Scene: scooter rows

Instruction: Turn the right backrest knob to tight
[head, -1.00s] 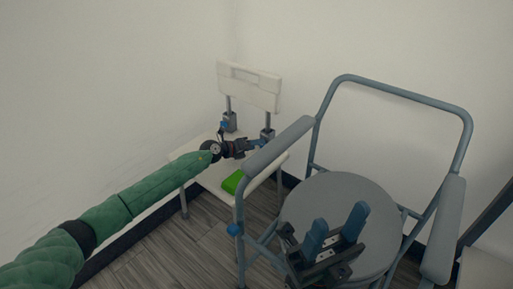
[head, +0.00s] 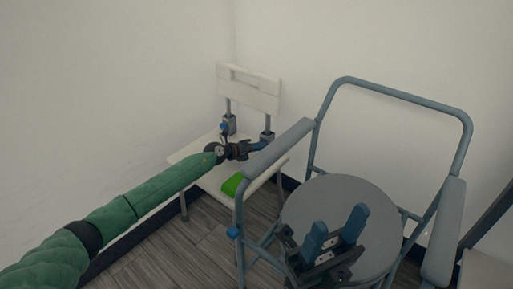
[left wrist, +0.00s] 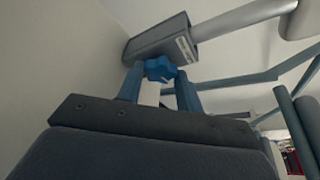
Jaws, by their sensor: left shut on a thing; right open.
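The white shower chair's backrest (head: 249,88) stands on two posts in grey brackets. The right bracket (head: 267,135) also shows in the left wrist view (left wrist: 158,40). The blue right backrest knob (left wrist: 160,69) sits at this bracket, between the blue fingertips of my left gripper (left wrist: 160,84), which is shut on it. In the head view my left gripper (head: 259,146) reaches the right bracket and hides the knob. The left backrest knob (head: 224,128) is blue, at the left bracket. My right gripper (head: 337,226) is open and empty, in front of a grey round seat.
A green object (head: 233,184) lies on the white chair's seat (head: 190,158). A grey tube-framed commode chair (head: 341,195) stands close on the right, its left armrest (head: 279,147) near my left gripper. Walls close in behind and at left.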

